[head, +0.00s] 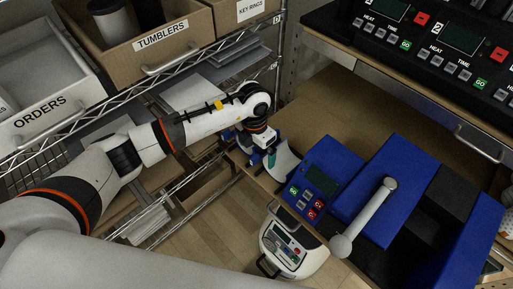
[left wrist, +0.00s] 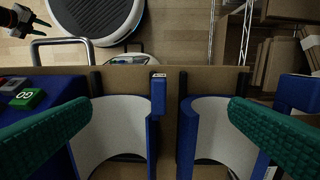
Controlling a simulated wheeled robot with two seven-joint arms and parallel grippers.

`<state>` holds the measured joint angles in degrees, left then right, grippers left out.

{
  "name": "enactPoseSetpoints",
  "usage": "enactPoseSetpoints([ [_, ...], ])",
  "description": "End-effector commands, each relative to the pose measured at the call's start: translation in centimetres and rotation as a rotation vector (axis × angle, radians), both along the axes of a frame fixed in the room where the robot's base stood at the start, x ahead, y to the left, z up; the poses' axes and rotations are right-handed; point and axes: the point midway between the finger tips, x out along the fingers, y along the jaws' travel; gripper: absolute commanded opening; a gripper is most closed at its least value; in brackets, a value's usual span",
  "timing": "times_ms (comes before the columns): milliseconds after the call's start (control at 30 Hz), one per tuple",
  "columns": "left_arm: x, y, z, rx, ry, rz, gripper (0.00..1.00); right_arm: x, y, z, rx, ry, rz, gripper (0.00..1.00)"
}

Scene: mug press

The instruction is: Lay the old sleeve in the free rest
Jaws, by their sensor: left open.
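My left gripper (head: 268,158) is open over the counter edge, left of the blue press. Its two green ridged fingers stand wide apart in the left wrist view (left wrist: 162,135). Below and between them are two curved sleeves side by side, pale inside with blue edges: one on the left (left wrist: 115,130) and one on the right (left wrist: 208,130). The fingers overlap their outer sides; nothing is visibly held. In the head view one pale sleeve (head: 285,162) shows right beside the gripper. I cannot tell which sleeve is old. The rests under them are mostly hidden.
The blue mug press (head: 388,185) with its grey lever (head: 365,215) stands right of the gripper. A wire shelf with an ORDERS bin (head: 55,115) and a TUMBLERS bin (head: 150,45) is at left. A white device (head: 292,248) stands below on the floor. Brown counter behind is clear.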

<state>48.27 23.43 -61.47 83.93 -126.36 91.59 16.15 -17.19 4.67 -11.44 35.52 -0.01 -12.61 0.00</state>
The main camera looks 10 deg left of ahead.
Motion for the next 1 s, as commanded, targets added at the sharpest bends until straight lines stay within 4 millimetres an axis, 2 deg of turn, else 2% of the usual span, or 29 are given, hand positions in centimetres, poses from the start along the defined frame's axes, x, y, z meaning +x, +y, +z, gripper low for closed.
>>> enactPoseSetpoints([
  [567,0.0,0.0,0.1,-0.001,-0.001,0.000,0.99,0.0,0.1,0.1,0.002,0.000,0.000,0.36],
  [1000,0.0,0.0,2.1,0.000,-0.001,0.000,0.99,0.0,0.3,1.5,0.003,0.000,-0.001,0.36],
])
